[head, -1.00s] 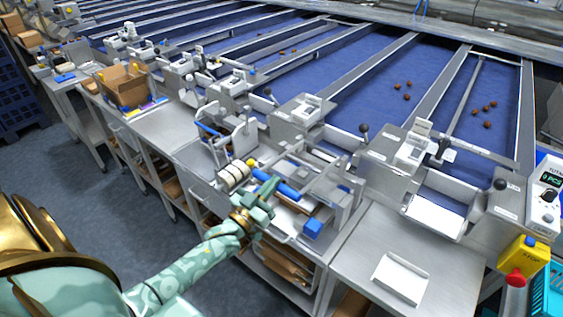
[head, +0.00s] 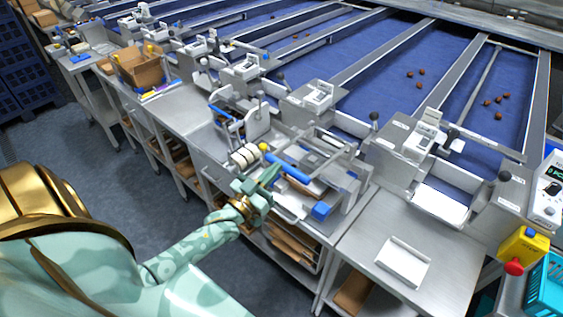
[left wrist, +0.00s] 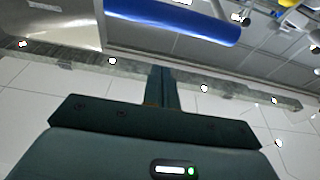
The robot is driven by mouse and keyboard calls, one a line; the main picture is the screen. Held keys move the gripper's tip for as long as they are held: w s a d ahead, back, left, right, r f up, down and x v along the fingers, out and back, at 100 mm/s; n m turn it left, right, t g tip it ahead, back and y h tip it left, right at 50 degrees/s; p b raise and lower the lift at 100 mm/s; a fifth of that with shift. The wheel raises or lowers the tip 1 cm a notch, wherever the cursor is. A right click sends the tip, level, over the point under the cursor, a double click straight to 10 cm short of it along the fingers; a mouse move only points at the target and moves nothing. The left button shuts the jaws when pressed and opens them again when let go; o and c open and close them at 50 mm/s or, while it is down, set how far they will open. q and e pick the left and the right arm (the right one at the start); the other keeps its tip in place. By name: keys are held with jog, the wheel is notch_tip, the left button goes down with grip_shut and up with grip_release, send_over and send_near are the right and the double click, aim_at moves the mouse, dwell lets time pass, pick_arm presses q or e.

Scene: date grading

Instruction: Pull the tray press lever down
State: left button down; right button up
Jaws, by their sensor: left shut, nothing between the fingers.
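The tray press (head: 338,162) is a grey metal frame on the steel bench. A blue cylindrical grip (head: 287,166), apparently its lever handle, lies across the front of it. The grip (left wrist: 180,18) also crosses the top of the left wrist view. My left gripper (head: 272,175) is shut and empty, just below and left of the grip in the head view. In the left wrist view, its closed fingers (left wrist: 161,88) point towards the grip with a visible gap. Whether the lever is up or down is hard to tell. My right gripper is not in view.
A blue block (head: 321,211) sits at the press's front right. White rollers (head: 245,155) and a yellow knob (head: 263,147) are close left of the grip. A white tray (head: 403,262) lies on the right bench. Open floor (head: 110,170) is at the left.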

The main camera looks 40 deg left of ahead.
pick_arm(q)
jog(key=shift+b+v, duration=0.3)
jog(key=shift+v, duration=2.45)
jog(key=shift+w+a+f, duration=0.1)
